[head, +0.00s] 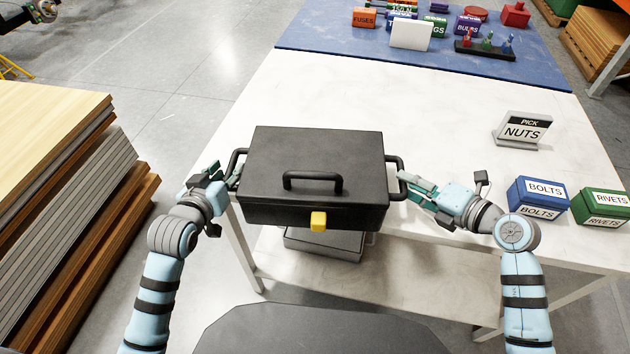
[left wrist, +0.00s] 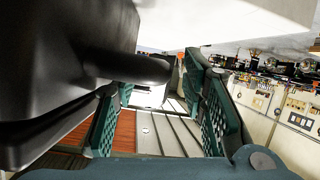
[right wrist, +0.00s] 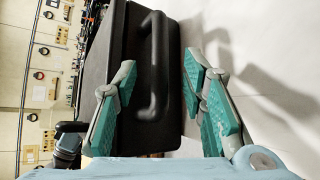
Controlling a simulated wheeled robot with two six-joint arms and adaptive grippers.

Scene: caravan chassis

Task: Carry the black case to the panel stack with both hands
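The black case (head: 315,160) sits on the near left edge of the white table, with a top handle, a yellow latch and a handle on each side. My left gripper (head: 226,176) is at its left side handle; in the left wrist view the open fingers (left wrist: 160,110) are on either side of that handle (left wrist: 140,68). My right gripper (head: 412,184) is at the right side handle (head: 396,178); in the right wrist view the fingers (right wrist: 165,105) are apart with the handle (right wrist: 157,65) between and ahead of them. The panel stack (head: 60,190) stands on the floor at the left.
The blue BOLTS box (head: 538,198), green RIVETS box (head: 600,206) and NUTS sign (head: 523,130) stand on the table at the right. A blue mat (head: 330,37) with several small boxes lies at the far end. Open floor (head: 190,100) separates stack and table.

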